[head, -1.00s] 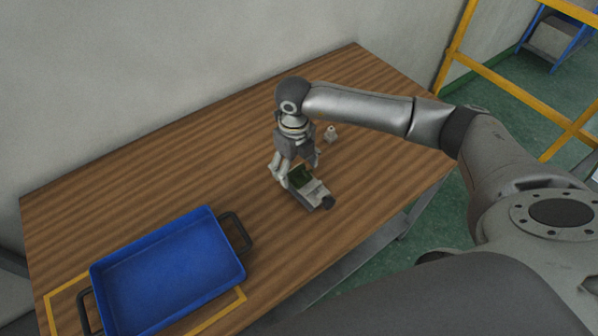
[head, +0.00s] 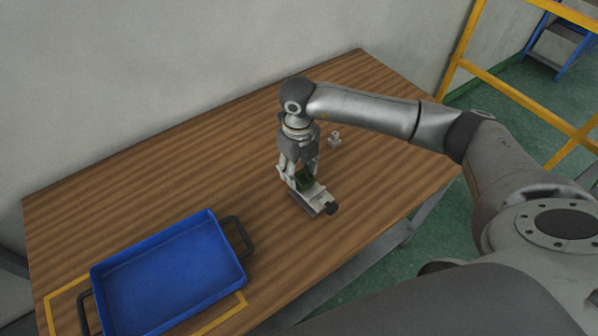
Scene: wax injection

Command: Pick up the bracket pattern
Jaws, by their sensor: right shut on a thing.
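The bracket pattern (head: 306,183) looks like the dark green piece at a grey metal block with a black knob (head: 319,201) on the wooden table. Much of the green piece is hidden by my fingers. My right gripper (head: 297,184) reaches down from above and is shut on the green piece, low at the block. I cannot tell whether the piece is clear of the block. My left gripper does not show.
A blue tray (head: 238,281) with black handles stands empty at the front left, inside a yellow outline (head: 62,292). A small light grey part (head: 335,139) lies behind my right gripper. The middle of the table is clear. A yellow rail (head: 512,88) stands beyond the right edge.

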